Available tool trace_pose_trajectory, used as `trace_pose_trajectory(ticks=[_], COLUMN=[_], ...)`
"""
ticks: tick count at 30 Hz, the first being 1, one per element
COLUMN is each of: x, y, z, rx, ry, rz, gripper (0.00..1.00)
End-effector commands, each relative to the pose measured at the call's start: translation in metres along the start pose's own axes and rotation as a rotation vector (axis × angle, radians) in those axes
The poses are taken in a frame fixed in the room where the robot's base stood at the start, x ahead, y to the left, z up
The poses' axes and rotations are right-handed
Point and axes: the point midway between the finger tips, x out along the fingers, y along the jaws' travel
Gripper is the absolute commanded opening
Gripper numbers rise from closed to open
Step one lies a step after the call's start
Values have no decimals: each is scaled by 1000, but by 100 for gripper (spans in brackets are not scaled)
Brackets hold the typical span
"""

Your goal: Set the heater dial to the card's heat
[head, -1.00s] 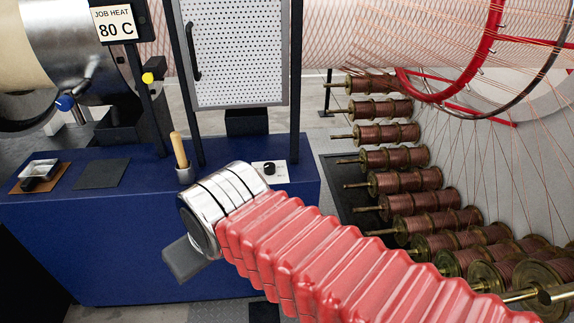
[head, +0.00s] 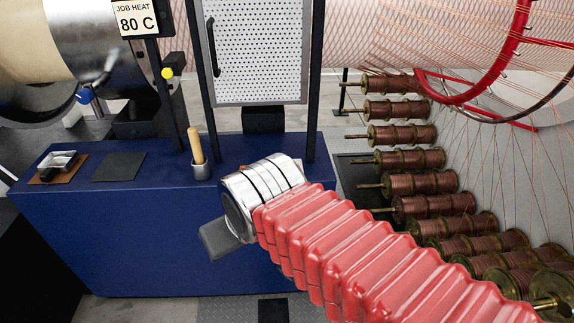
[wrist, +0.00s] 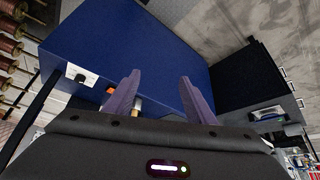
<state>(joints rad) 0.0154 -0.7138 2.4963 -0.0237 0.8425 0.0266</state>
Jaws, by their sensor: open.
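The job heat card (head: 135,18) at the top left of the head view reads 80 C. The heater dial (wrist: 81,76) is a small dark knob on a white plate, at the left of the wrist view on the blue bench top. Its setting is too small to read. In the head view my arm hides the dial. My gripper (wrist: 159,78) is open and empty, its two purple fingers apart above the bench. The dial lies to the left of both fingers in the wrist view, not touching them.
The blue bench (head: 150,225) carries a wooden-handled tool in a cup (head: 198,150), a dark pad (head: 118,167) and a small tray (head: 58,165). A perforated panel (head: 258,50) between black posts stands behind. Spools of copper wire (head: 410,160) line the right.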

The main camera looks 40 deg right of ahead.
Motion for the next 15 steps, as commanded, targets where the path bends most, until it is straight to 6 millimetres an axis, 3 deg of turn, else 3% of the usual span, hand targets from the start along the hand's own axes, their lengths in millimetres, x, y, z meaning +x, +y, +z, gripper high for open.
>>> trace_pose_trajectory(ticks=[5,15], x=[27,88], y=[21,94], z=[-30,-87], rx=[38,108], ry=[55,205], rz=[53,167], gripper=[51,51])
